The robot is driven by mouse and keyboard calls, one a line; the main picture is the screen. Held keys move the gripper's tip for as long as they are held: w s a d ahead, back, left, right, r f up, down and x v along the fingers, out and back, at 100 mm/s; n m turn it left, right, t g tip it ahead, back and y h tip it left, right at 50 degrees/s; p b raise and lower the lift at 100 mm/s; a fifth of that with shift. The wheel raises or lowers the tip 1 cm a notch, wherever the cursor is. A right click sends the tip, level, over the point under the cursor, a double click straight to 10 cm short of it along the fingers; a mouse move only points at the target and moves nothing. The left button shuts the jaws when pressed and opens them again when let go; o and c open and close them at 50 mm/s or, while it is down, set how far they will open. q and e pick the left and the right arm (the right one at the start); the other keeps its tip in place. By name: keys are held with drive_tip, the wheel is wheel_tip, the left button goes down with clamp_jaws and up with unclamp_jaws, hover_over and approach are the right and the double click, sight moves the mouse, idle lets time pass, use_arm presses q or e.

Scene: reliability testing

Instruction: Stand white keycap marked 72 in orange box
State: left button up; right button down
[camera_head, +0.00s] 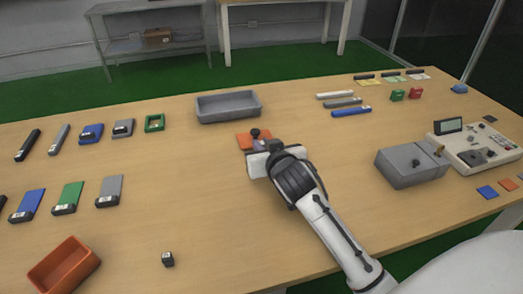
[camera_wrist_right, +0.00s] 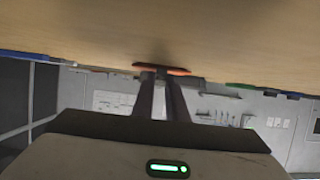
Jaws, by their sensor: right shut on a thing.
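The orange box (camera_head: 62,268) is an open-topped tray at the front left of the table. A small dark cube with a pale marked face (camera_head: 168,259) stands to its right; its mark is too small to read. I cannot make out the number 72 on any piece. My right gripper (camera_head: 259,146) is low over the table at an orange plate (camera_head: 246,140) with a dark knob (camera_head: 255,133). In the right wrist view its fingers (camera_wrist_right: 163,78) are close together at the orange plate (camera_wrist_right: 147,68), shut on a small dark thing largely hidden. My left gripper is out of view.
A grey tray (camera_head: 228,107) lies behind the right gripper. Several blue, green and grey pieces lie at the left. Bars (camera_head: 343,103) lie at the back right. A grey box (camera_head: 410,166) and a device with a display (camera_head: 474,145) stand at the right. The front middle is clear.

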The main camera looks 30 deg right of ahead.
drive_tip(key=shift+f, duration=0.5)
drive_tip(key=c, duration=1.8)
unclamp_jaws()
drive_tip(key=shift+o, duration=0.2)
